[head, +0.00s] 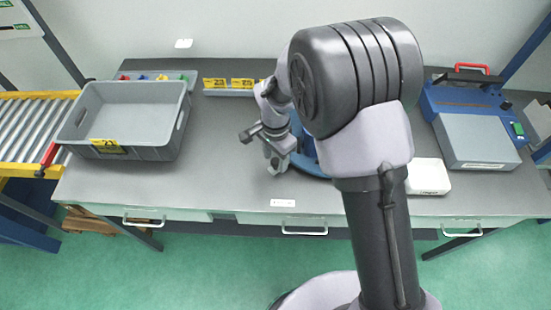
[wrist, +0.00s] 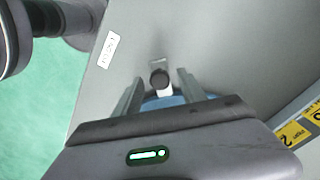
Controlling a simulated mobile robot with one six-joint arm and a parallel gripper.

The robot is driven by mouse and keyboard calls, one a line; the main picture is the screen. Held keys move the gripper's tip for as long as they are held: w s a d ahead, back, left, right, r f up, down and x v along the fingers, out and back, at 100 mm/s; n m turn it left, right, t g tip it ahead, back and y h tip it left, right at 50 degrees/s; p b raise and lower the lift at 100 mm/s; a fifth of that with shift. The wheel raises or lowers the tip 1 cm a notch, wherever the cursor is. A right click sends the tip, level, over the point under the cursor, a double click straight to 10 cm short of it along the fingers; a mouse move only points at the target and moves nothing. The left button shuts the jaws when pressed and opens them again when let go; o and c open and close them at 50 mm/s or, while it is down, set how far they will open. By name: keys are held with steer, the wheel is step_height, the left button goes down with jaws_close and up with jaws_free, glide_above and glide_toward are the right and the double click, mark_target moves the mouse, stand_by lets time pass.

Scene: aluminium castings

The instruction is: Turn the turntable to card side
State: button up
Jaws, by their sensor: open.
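The turntable shows as a blue round edge (head: 318,168) on the bench in the head view, mostly hidden behind my arm. Blue also shows between and behind the fingers in the wrist view (wrist: 190,99). My gripper (head: 277,166) points down at the turntable's left side. In the wrist view my gripper (wrist: 157,88) is open, with one finger on each side of a dark round knob (wrist: 160,78) on a pale stem. I cannot tell whether a finger touches the knob. The card side cannot be made out.
The grey bench (head: 225,180) is clear left of my gripper. A grey crate (head: 178,143) stands further left, beside a roller conveyor (head: 35,125). Yellow-labelled holders (head: 229,93) stand at the back. A blue-and-grey device (head: 475,140) and a white box (head: 428,176) are at the right.

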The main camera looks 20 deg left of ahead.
jaws_close()
stand_by(1.4)
